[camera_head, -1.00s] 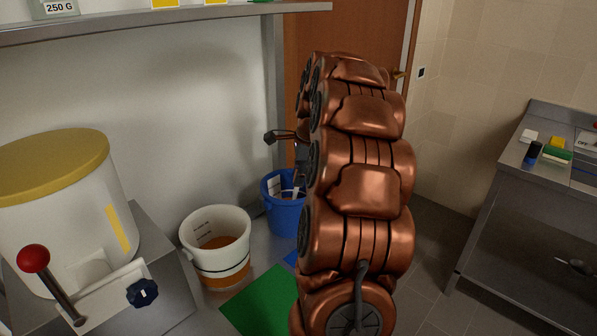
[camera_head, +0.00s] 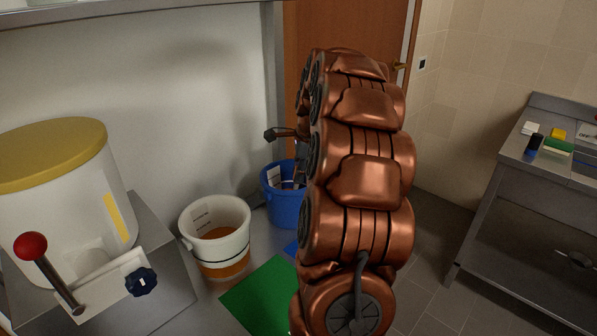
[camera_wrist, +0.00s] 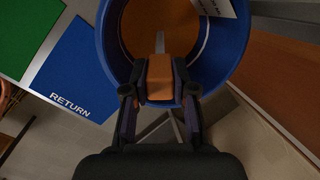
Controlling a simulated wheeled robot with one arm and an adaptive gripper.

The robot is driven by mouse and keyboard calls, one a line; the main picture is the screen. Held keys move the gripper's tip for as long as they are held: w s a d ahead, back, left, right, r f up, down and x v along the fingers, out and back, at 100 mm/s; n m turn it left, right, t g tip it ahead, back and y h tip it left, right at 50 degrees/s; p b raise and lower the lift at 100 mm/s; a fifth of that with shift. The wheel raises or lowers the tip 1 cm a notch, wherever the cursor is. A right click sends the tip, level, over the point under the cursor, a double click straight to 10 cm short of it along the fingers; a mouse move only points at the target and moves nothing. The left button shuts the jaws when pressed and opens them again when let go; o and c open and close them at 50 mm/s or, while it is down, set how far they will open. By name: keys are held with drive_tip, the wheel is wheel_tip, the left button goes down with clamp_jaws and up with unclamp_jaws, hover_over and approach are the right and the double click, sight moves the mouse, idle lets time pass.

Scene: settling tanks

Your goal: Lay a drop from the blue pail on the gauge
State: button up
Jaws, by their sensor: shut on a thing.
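In the wrist view the blue pail (camera_wrist: 239,35) is under my gripper and has orange-brown contents and a white label. My gripper (camera_wrist: 160,88) is shut on an orange-brown block-like piece (camera_wrist: 159,70) with a thin grey rod, held over the near rim of the pail. I cannot tell whether the rod touches the contents. In the head view my arm hides the gripper's fingertips. I cannot single out the gauge for sure.
A white pail (camera_head: 216,240) with orange contents stands left of the blue one. A tank with a yellow lid (camera_head: 50,155) stands left. A steel bench (camera_head: 515,152) with small items stands right.

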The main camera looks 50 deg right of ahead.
drive_tip(key=shift+r, duration=0.1)
idle(0.4)
drive_tip(key=w+p+v, duration=0.2)
drive_tip(key=p+v, duration=0.1)
drive_tip(key=v, duration=0.4)
drive_tip(key=w+r+p+v, duration=0.1)
drive_tip(key=p+v, duration=0.2)
drive_tip(key=v, duration=0.5)
drive_tip(key=shift+w+r, duration=0.25)
drive_tip(key=shift+w, duration=0.05)
idle(1.2)
drive_tip(key=shift+a, duration=0.1)
idle(0.7)
